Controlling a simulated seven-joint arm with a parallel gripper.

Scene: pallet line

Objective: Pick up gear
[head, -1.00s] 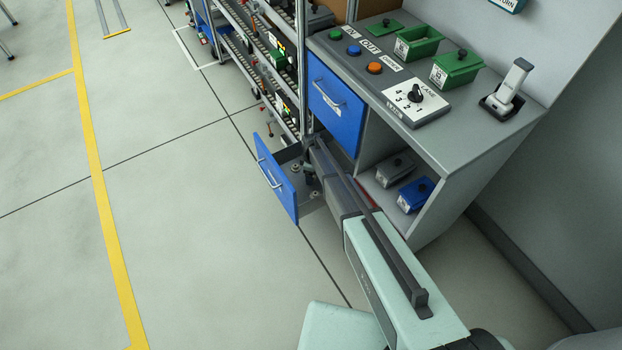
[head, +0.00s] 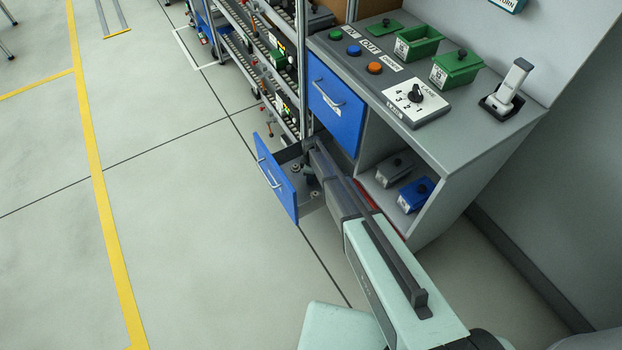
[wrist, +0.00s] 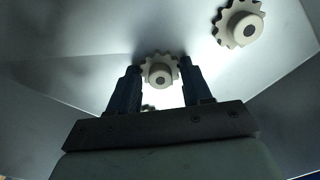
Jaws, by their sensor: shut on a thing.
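In the wrist view a pale toothed gear (wrist: 160,71) sits between the two dark fingers of my gripper (wrist: 158,75), which is shut on it. A second pale gear (wrist: 240,23) lies to the right, apart from the fingers, on the drawer floor (wrist: 95,40). In the head view my gripper (head: 311,175) reaches into the open lower blue drawer (head: 277,180). Small gears (head: 296,166) show there beside it, and my arm hides part of the drawer. I cannot tell how far the held gear is above the floor.
A closed blue drawer (head: 336,105) is above the open one. To the right, an open shelf holds a grey box (head: 394,170) and a blue box (head: 415,194). The grey counter (head: 455,145) carries green boxes and a lane dial (head: 415,98). Floor on the left is clear.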

